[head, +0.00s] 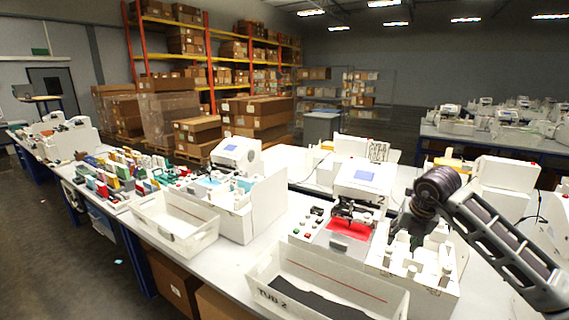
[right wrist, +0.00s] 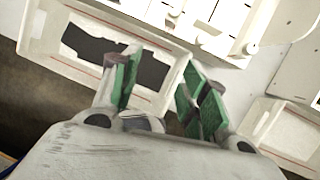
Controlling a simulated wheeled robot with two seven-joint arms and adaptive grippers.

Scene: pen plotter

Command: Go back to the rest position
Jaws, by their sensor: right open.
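My right arm comes in from the right in the head view. Its gripper (head: 402,228) hangs over the white compartment rack to the right of the plotter, partly hidden by its own wrist. In the right wrist view my right gripper (right wrist: 158,82) is open, its green-padded fingers apart with nothing between them. Beyond the fingers lies a white tub with a dark sheet in it. My left gripper is in neither view.
The plotter marked 2 (head: 362,185) has a red sheet (head: 348,229) at its front. TUB 2 (head: 262,290) stands at the bench's front edge, another white tub (head: 160,237) to its left. The white rack (head: 437,281) is close under my gripper.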

